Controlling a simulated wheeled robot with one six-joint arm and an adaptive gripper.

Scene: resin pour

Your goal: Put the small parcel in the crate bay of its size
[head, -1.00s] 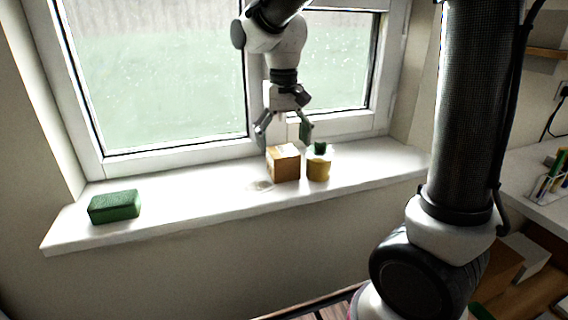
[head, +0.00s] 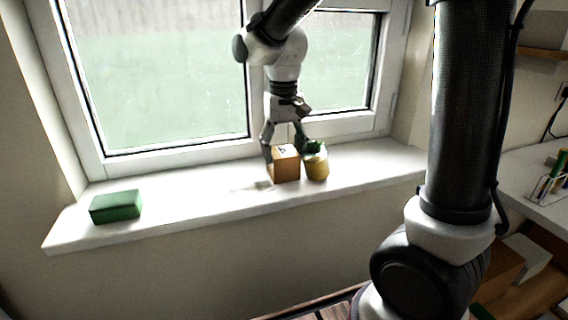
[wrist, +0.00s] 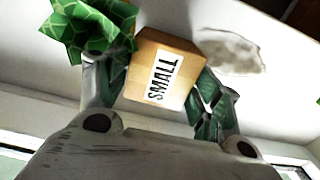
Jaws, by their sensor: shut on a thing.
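The small parcel (head: 286,168) is a brown cardboard box standing on the white windowsill. My gripper (head: 283,156) has come down over the parcel. In the wrist view my gripper (wrist: 160,85) has a finger on each side of the box and is shut on it. The parcel looks still at sill height; I cannot tell whether it touches the sill. No crate bay can be made out in these views.
A yellow pot (head: 318,168) with a green plant (wrist: 88,28) stands close beside the parcel, right by one finger. A green sponge-like block (head: 116,206) lies at the sill's left. A pale patch (wrist: 228,50) marks the sill. The sill (head: 210,205) between is clear.

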